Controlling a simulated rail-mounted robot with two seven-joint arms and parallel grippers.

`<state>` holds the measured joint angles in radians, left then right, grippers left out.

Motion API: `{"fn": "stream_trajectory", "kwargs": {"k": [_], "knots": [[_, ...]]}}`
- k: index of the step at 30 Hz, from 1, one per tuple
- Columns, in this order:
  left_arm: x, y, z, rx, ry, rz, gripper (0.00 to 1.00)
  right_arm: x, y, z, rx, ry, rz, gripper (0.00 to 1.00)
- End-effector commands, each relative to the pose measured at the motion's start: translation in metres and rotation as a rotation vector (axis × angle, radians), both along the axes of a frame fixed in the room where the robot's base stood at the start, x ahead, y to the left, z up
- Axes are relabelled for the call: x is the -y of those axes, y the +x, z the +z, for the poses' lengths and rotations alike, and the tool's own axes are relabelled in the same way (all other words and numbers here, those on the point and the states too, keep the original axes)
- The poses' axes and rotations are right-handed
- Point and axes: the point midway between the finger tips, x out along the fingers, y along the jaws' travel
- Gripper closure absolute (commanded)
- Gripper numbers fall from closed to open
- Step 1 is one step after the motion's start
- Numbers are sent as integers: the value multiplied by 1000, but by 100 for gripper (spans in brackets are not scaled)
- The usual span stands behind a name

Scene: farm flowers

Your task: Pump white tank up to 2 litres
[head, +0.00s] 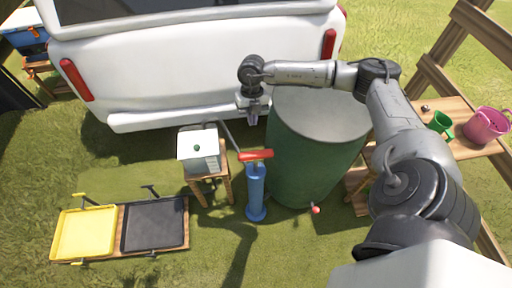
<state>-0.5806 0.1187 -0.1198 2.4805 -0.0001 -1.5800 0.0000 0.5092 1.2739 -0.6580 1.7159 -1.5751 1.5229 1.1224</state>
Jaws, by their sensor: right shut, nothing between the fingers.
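A grey hose runs from near the tank toward the pump. The blue pump (256,193) stands upright on the grass just right of the stool, with its red handle (256,155) across the top. My right gripper (253,119) is shut and empty. In the picture it shows above the pump handle, apart from it, near the left rim of the green drum. The tank's level cannot be read. My left gripper is not in view.
A large green drum (310,165) with a grey top stands right of the pump. A white vehicle (190,70) is behind. Yellow (84,232) and black (153,224) trays lie front left. A pink bucket (486,126) and green cup (440,123) are at right.

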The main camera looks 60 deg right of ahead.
Motion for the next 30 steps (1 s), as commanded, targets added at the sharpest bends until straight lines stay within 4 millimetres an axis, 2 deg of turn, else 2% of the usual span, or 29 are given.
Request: {"fn": "stream_trajectory", "kwargs": {"k": [3,20,26,30], "knots": [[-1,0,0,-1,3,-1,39,3,-9,1,-69,-25,-50,100],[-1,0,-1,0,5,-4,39,2,-8,0,-79,-30,-103,100],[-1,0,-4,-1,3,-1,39,-2,-12,-18,-82,-29,-103,100],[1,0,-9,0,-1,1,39,-8,-16,-43,-83,-29,-102,100]]}}
